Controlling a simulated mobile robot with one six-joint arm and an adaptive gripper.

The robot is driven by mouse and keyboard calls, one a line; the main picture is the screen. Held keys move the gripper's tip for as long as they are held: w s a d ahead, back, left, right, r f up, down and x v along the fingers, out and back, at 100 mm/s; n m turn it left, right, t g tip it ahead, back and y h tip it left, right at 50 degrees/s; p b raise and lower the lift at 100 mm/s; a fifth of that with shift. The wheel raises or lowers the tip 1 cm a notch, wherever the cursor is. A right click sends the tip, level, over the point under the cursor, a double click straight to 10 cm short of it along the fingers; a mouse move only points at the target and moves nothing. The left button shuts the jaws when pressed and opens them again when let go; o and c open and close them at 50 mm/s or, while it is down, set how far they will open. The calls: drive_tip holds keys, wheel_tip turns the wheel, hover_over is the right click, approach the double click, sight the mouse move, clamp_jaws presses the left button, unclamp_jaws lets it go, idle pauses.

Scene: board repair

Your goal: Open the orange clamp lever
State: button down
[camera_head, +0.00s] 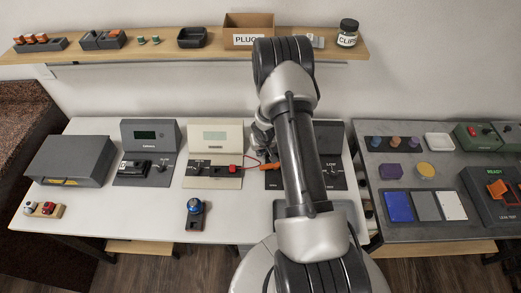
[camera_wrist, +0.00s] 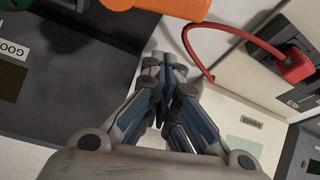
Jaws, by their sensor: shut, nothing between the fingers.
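My gripper (camera_head: 262,143) is shut and empty, left of my forearm in the head view. Its closed fingers (camera_wrist: 166,85) show in the wrist view, apart from the orange handle. An orange rounded handle (camera_head: 269,167) lies just below my gripper in the head view, and its end (camera_wrist: 188,12) shows at the top of the wrist view. Its far end and mounting are hidden. I cannot tell which orange part is the clamp lever.
A red plug (camera_head: 233,169) with a red cable (camera_wrist: 235,31) sits on the cream unit (camera_head: 216,142) and curves near the orange handle. A shelf (camera_head: 180,49) runs behind.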

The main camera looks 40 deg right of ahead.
drive_tip(key=shift+s+a+f+b, duration=0.15)
drive_tip(key=shift+s+a+b, duration=0.1)
drive_tip(key=shift+s+b, duration=0.6)
drive_tip(key=shift+s+a+f+b, duration=0.1)
drive_tip(key=shift+s+a+b, duration=0.25)
drive_tip(key=shift+b, duration=0.9)
drive_tip(key=shift+s+r+b, duration=0.25)
drive_tip(key=shift+s+b, duration=0.05)
drive_tip(key=shift+s, duration=0.15)
